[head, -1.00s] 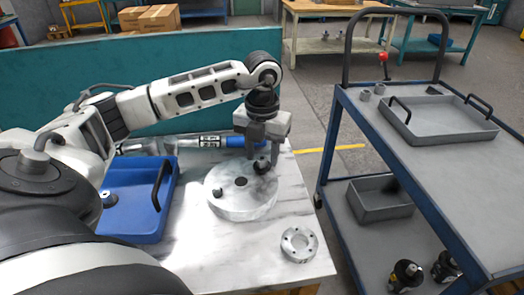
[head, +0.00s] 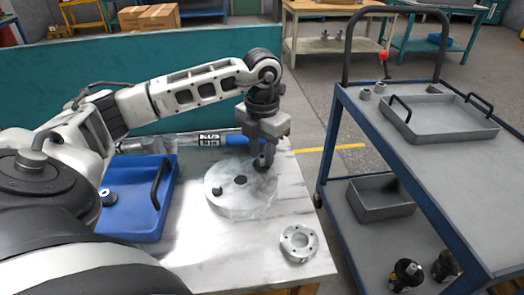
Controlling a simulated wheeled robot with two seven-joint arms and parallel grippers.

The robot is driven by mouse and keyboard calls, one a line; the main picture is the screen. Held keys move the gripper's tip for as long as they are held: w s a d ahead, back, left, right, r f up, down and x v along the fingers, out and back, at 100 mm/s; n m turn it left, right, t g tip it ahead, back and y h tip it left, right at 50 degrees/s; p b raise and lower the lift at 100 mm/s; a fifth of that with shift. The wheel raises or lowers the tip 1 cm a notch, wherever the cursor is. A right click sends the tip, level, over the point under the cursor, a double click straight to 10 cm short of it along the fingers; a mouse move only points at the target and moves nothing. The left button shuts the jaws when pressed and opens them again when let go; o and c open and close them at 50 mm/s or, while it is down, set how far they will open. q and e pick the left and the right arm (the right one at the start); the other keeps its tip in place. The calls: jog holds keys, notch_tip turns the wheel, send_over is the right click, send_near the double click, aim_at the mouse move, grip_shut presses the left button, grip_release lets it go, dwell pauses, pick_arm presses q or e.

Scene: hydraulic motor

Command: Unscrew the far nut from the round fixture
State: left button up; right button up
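The round fixture (head: 238,202) is a pale marbled disc on the white table, with a dark hole in its middle. A dark near nut (head: 217,191) sits on its left front part. The dark far nut (head: 260,164) is at the fixture's back right. My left gripper (head: 265,160) points down over the far nut, its fingertips drawn together around it. The fingers partly hide the nut, and I cannot tell whether it is clear of the fixture. My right gripper is not in view.
A blue tray (head: 128,232) with a small round part in it lies left of the fixture. A metal ring with holes (head: 299,243) lies at the table's front right. A blue-framed cart (head: 440,165) with a grey tray stands to the right.

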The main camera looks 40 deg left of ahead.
pick_arm(q)
jog(key=m, duration=0.3)
jog(key=shift+f+m, duration=0.1)
jog(key=shift+m, duration=0.2)
jog(key=m, duration=0.3)
jog(key=shift+b, duration=0.35)
jog(key=shift+m, duration=0.4)
